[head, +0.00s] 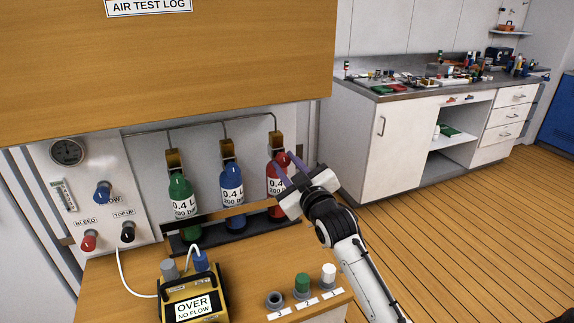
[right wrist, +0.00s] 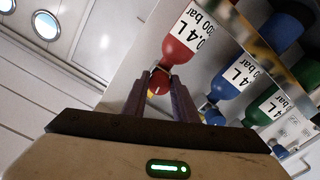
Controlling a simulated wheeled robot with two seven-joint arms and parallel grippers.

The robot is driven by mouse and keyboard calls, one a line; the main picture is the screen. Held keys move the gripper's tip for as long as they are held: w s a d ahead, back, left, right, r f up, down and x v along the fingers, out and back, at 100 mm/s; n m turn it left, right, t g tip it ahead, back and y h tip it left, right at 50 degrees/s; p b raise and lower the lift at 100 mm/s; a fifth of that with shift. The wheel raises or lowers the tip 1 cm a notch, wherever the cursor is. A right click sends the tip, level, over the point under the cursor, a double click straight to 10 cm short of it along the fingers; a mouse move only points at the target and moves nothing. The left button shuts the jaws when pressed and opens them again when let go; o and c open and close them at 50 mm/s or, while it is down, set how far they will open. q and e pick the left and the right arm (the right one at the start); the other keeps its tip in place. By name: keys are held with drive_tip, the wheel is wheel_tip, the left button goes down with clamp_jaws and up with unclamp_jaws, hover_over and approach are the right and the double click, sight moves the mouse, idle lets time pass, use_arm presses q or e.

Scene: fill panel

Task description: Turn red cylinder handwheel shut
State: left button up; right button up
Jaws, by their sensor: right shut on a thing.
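The red cylinder (head: 276,197) stands at the right end of a row of three upright cylinders. In the right wrist view it appears tilted, top down, and its red body (right wrist: 186,42) leads to the red handwheel (right wrist: 158,86). My right gripper (head: 283,160) reaches in from the right at the top of the red cylinder. In the right wrist view its two dark fingers (right wrist: 163,80) are on either side of the red handwheel, shut on it. The fingers partly cover the wheel. My left gripper is in neither view.
A green cylinder (head: 181,196) and a blue cylinder (head: 231,181) stand left of the red one. A yellow instrument (head: 193,302) and small capped pieces are on the wooden bench (head: 122,272). A gauge panel (head: 90,160) is left; a wooden board (head: 200,60) hangs above.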

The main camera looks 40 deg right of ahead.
drive_tip(key=shift+f+m, duration=0.1)
drive_tip(key=shift+m, duration=0.8)
drive_tip(key=o, duration=1)
drive_tip(key=shift+o, duration=0.2)
drive_tip(key=shift+s, duration=0.1)
drive_tip(key=b+v, duration=0.1)
drive_tip(key=v, duration=0.9)
drive_tip(key=shift+a, duration=0.15)
